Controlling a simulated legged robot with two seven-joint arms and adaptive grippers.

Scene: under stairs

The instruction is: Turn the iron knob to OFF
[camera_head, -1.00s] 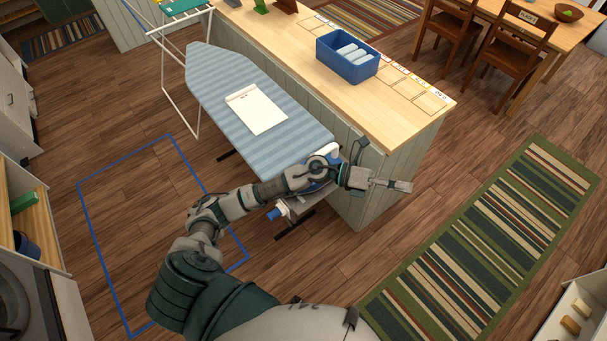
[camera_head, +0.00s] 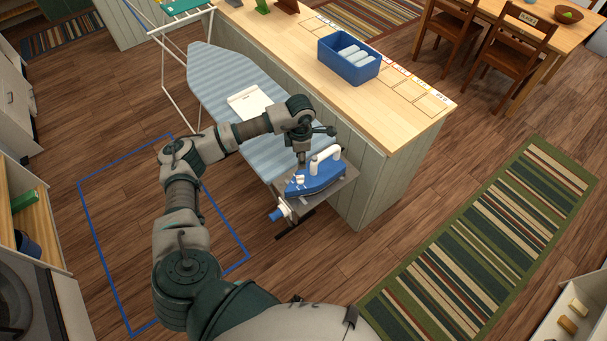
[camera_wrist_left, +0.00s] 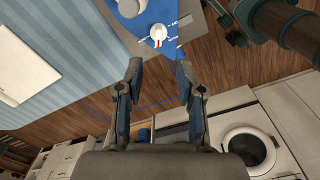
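The blue iron (camera_head: 318,181) with a white handle (camera_head: 326,157) rests on a grey plate at the near end of the striped ironing board (camera_head: 282,158). In the left wrist view, the white round knob (camera_wrist_left: 158,34) with a red mark sits on the iron's blue body (camera_wrist_left: 150,16). Small white labels beside the knob are too small to read. My left gripper (camera_head: 301,160) is above the iron, pointing down. In the left wrist view my left gripper (camera_wrist_left: 158,68) is open and empty, its fingers below the knob in the picture. My right gripper is out of view.
The wooden counter (camera_head: 290,40) with a blue bin (camera_head: 349,70) stands along the board's right side. A striped rug (camera_head: 480,245) lies to the right; the floor around is clear.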

